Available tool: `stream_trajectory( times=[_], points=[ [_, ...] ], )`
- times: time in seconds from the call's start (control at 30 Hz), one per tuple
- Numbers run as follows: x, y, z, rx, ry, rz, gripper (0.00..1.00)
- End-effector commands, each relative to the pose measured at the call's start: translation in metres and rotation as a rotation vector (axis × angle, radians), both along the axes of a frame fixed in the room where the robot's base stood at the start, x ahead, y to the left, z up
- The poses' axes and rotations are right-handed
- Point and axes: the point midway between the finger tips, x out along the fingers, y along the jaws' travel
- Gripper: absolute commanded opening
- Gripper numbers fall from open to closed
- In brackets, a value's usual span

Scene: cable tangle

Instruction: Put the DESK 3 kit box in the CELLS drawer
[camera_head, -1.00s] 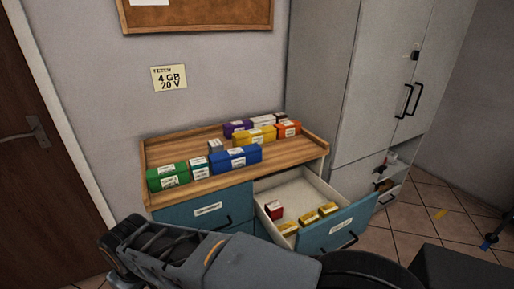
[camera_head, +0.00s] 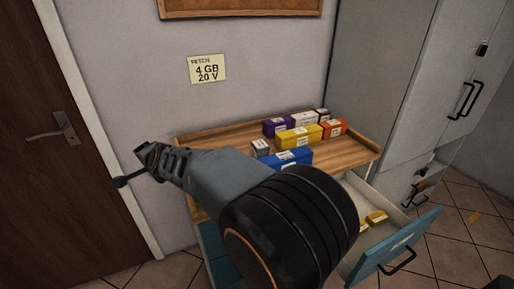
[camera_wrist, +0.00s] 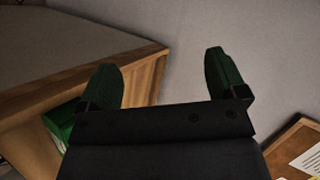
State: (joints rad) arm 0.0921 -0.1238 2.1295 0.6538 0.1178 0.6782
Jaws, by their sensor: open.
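Several labelled boxes stand on the wooden cabinet top: a blue box (camera_head: 291,158), a yellow box (camera_head: 299,137), an orange box (camera_head: 333,128) and a purple box (camera_head: 275,127). Their small print is unreadable, so I cannot tell which is the DESK 3 kit box. An open drawer (camera_head: 398,250) at the right holds small yellow boxes (camera_head: 376,217); its label is unreadable. My arm hides much of it and the cabinet's left part. My gripper (camera_wrist: 163,75) is open and empty in the wrist view, near the cabinet's wooden edge. A green box (camera_wrist: 61,121) shows at lower left there.
A tall grey cupboard (camera_head: 400,80) stands right of the cabinet. A brown door (camera_head: 50,190) is at the left. A sign reading 4 GB 20 V (camera_head: 207,69) and a cork board (camera_head: 240,9) are on the wall. Tiled floor (camera_head: 456,225) is open at the right.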

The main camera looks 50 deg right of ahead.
Motion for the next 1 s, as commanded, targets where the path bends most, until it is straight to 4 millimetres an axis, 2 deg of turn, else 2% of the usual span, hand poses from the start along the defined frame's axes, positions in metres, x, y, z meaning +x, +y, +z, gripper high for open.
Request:
stream_trajectory(
  times=[0.03, 0.07, 0.1, 0.17, 0.2, 0.3, 0.4, 0.53, 0.7, 0.83, 1.0],
  points=[
    [0.031, -0.031, 0.019, 0.16, -0.109, -0.211, 0.95],
    [0.046, -0.051, 0.028, 0.265, -0.186, -0.345, 0.98],
    [0.061, -0.08, 0.038, 0.4, -0.292, -0.52, 0.98],
    [0.074, -0.123, 0.046, 0.586, -0.454, -0.775, 0.98],
    [0.077, -0.15, 0.047, 0.698, -0.566, -0.936, 0.98],
    [0.068, -0.206, 0.036, 0.921, -0.847, -1.301, 0.98],
    [0.048, -0.242, 0.015, 1.052, -1.119, -1.602, 0.98],
    [0.019, -0.262, -0.013, 1.11, -1.43, -1.883, 0.98],
    [-0.006, -0.265, -0.037, 1.082, -1.698, -2.082, 0.98],
    [-0.018, -0.272, -0.048, 1.054, -1.793, -2.142, 0.98],
    [-0.031, -0.297, -0.06, 1.045, -1.818, -2.156, 0.98]
  ],
)
